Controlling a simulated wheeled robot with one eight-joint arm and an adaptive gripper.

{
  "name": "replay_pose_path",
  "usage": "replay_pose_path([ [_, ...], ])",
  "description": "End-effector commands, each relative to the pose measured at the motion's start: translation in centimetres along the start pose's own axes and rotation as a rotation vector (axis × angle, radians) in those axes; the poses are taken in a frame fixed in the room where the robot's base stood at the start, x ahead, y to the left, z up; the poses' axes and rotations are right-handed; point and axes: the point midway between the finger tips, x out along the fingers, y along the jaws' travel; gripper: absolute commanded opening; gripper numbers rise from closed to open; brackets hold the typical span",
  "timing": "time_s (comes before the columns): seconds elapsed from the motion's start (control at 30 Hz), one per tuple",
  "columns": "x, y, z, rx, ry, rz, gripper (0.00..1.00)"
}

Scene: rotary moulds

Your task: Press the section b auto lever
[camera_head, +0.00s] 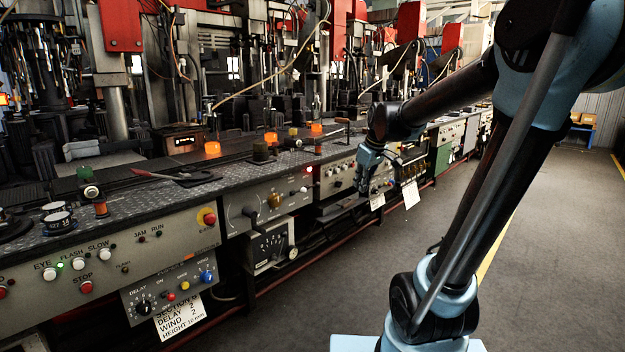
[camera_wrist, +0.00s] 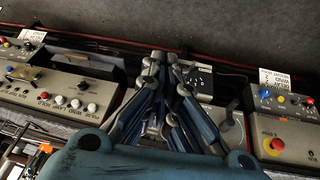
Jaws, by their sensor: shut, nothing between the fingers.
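My gripper (camera_head: 364,182) is shut and empty, its blue fingers pointing down in front of the machine row's control panels in the head view. In the wrist view the closed fingertips (camera_wrist: 160,60) reach towards the panel fronts and hide part of the panel behind them. A grey lever-like part (camera_wrist: 228,118) shows just right of the fingers in the wrist view, apart from the tips. A dark lever handle (camera_head: 252,215) stands on a nearer grey panel in the head view. I cannot tell which lever is the section b auto lever, nor whether the fingers touch anything.
A red stop button on yellow (camera_head: 208,217) also shows on a panel in the wrist view (camera_wrist: 273,146). A row of white buttons (camera_wrist: 75,103) lies left there. The grey floor (camera_head: 300,310) is clear.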

Motion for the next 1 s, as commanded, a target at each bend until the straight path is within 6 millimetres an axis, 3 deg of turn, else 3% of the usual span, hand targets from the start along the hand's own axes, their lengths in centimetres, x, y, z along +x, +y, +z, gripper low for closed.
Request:
replay_pose_path([
  [0.03, 0.4, 0.6, -2.2, -0.042, 0.014, -0.004, 0.0],
  [0.2, 2.0, 2.0, -8.8, -0.192, 0.066, -0.012, 0.0],
  [0.5, 5.9, 3.2, -19.4, -0.431, 0.151, -0.014, 0.0],
  [0.7, 7.7, 3.3, -23.1, -0.517, 0.183, -0.01, 0.0],
  [1.0, 8.1, 3.3, -23.9, -0.539, 0.191, -0.009, 0.0],
])
